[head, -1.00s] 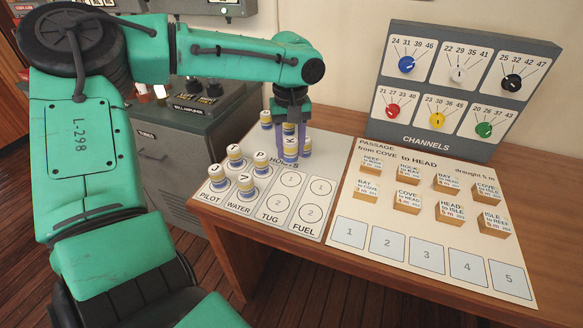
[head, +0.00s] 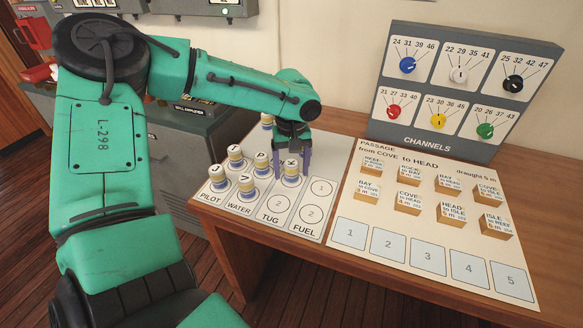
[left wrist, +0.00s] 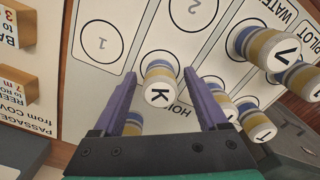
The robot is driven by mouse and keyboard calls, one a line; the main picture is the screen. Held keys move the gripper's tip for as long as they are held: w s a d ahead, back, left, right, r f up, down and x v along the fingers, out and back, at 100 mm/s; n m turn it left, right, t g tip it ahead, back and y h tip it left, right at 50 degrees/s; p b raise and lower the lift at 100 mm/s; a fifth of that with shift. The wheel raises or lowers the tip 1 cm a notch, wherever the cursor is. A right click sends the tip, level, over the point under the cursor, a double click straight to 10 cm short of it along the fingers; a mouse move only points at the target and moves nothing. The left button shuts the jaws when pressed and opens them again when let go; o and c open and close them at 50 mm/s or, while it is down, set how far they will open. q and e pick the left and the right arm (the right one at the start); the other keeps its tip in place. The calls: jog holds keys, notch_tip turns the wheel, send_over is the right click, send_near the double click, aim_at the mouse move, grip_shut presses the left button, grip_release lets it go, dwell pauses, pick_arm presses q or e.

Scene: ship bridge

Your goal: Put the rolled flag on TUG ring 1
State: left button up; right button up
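The rolled flag marked K (head: 291,174), with blue, white and yellow bands, stands upright on the top ring of the TUG column, ring 1. In the left wrist view the flag (left wrist: 159,82) shows between the fingers, with part of its ring (left wrist: 147,57) visible behind it. My left gripper (head: 292,168) points down around the flag. Its purple fingers are open, with a gap on each side of the flag in the left wrist view (left wrist: 161,84). TUG ring 2 (head: 280,204) is empty. My right gripper is in neither view.
Several other rolled flags stand close by on the PILOT and WATER columns, such as the V flag (head: 247,188). One more (head: 267,122) stands at the board's back. FUEL ring 1 (head: 321,188) and ring 2 (head: 311,212) are empty. The passage sheet (head: 345,205) with small blocks lies right.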

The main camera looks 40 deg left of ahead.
aim_at(292, 164)
pick_arm(q)
jog(key=shift+r, duration=0.1)
notch_tip(292, 164, up, 12)
jog(key=shift+p, duration=0.3)
dwell(0.3)
